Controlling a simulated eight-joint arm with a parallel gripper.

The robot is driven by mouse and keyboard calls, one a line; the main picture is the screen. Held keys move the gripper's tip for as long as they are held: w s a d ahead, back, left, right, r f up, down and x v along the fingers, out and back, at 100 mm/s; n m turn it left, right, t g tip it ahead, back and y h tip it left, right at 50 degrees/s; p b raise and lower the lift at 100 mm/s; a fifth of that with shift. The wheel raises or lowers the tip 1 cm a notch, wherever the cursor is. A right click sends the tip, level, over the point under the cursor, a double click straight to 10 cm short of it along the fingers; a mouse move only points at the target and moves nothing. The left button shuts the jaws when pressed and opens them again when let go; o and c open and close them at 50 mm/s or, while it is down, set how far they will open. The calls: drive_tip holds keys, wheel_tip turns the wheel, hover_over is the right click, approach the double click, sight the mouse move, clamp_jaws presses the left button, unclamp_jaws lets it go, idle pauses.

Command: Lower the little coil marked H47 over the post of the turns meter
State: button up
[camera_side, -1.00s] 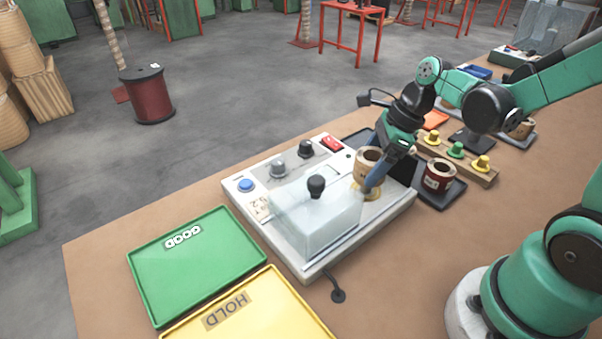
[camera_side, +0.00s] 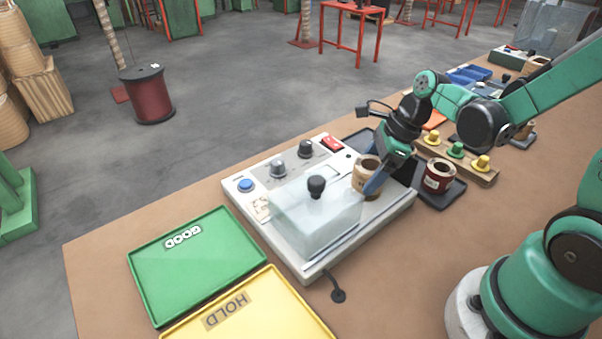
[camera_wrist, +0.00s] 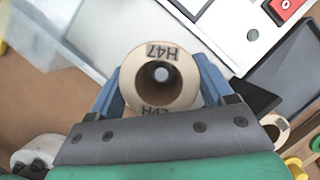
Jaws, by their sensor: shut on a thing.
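The cream coil marked H47 (camera_wrist: 147,98) is held between the blue fingers of my gripper (camera_wrist: 160,85). In the side view the coil (camera_side: 362,176) is upright, low over the right part of the turns meter (camera_side: 240,206), behind its clear cover. In the wrist view the grey round end of the post (camera_wrist: 161,73) shows inside the coil's bore, near its middle. The rest of the post is hidden by the coil. I cannot tell how far the coil is around the post or whether it touches the meter. My gripper also shows in the side view (camera_side: 374,180).
The clear cover (camera_side: 305,215) with a black knob (camera_side: 316,187) stands close left of the coil. A dark tray with a red coil (camera_side: 438,176) and a rack of yellow and green plugs (camera_side: 456,150) lie right. Green GOOD (camera_side: 160,262) and yellow HOLD (camera_side: 270,310) trays lie at front left.

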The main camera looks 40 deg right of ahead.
drive_tip(key=shift+f, duration=0.6)
drive_tip(key=o, duration=1.4)
drive_tip(key=shift+r, duration=0.1)
drive_tip(key=shift+r, duration=3.75)
